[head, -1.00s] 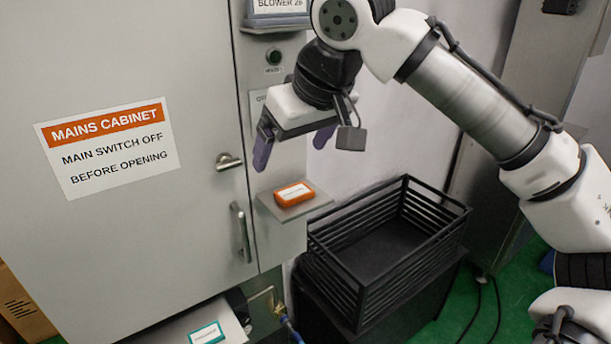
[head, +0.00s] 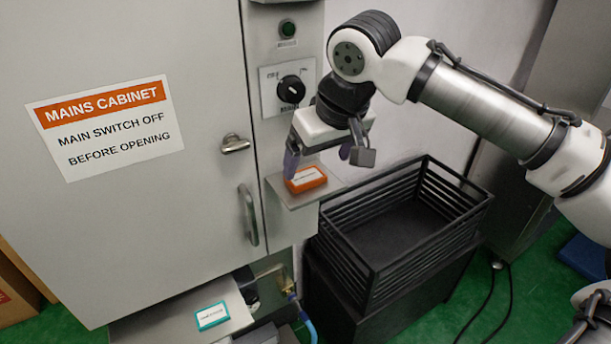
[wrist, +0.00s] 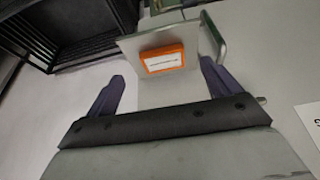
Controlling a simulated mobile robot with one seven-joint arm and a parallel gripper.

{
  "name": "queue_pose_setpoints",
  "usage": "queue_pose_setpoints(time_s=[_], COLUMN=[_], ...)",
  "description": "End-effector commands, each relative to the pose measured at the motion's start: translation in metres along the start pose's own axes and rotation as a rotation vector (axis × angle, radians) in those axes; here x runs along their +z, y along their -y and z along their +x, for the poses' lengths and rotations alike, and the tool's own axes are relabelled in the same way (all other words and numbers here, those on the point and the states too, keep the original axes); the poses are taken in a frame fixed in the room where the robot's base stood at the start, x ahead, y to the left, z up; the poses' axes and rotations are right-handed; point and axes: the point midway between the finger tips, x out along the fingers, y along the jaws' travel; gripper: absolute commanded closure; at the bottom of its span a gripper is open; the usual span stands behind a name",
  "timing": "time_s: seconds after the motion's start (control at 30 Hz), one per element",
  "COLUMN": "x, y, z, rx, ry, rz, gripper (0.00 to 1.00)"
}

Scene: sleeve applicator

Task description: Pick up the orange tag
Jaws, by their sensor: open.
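The orange tag (head: 305,180) has a white label and lies on a small grey shelf (head: 318,193) on the cabinet's side. In the wrist view the tag (wrist: 163,59) is ahead of the fingers, near the middle between them. My gripper (head: 318,158) is open and empty, just above the tag, with its fingers pointing down. In the wrist view the two dark purple fingers of my gripper (wrist: 163,88) are apart, and no contact with the tag shows.
A black slatted crate (head: 400,225) stands right of the shelf. A rotary switch (head: 291,89) and door handle (head: 248,214) are on the cabinet (head: 90,240). A teal tag (head: 212,315) lies on a lower shelf (head: 180,325).

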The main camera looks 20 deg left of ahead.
Motion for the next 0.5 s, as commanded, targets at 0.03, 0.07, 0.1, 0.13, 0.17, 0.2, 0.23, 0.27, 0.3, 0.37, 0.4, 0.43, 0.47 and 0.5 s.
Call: queue_pose_setpoints(time_s=[0.03,0.07,0.1,0.13,0.17,0.2,0.23,0.27,0.3,0.37,0.4,0.43,0.47,0.5], x=[0.001,0.001,0.002,0.003,0.003,0.004,0.004,0.003,0.004,0.004,0.004,0.004,0.004,0.004], y=[0.001,0.001,0.002,0.002,0.003,0.004,0.004,0.004,0.003,0.003,0.003,0.003,0.003,0.003], z=[0.003,0.007,0.013,0.017,0.021,0.028,0.033,0.036,0.041,0.045,0.047,0.048,0.048,0.048], rx=[0.002,0.002,0.003,0.003,0.003,0.002,0.002,0.001,0.002,0.001,0.001,0.001,0.001,0.001], ry=[0.003,0.004,0.003,0.005,0.004,0.004,0.004,0.003,0.003,0.001,0.001,0.001,0.001,0.000], rz=[0.000,-0.001,0.000,0.000,-0.001,-0.001,-0.001,0.000,0.000,0.000,-0.001,0.000,0.000,0.000], gripper=[0.11,0.11,0.11,0.11,0.11,0.11,0.11,0.11,0.11,0.11,0.11,0.11,0.11,0.11])
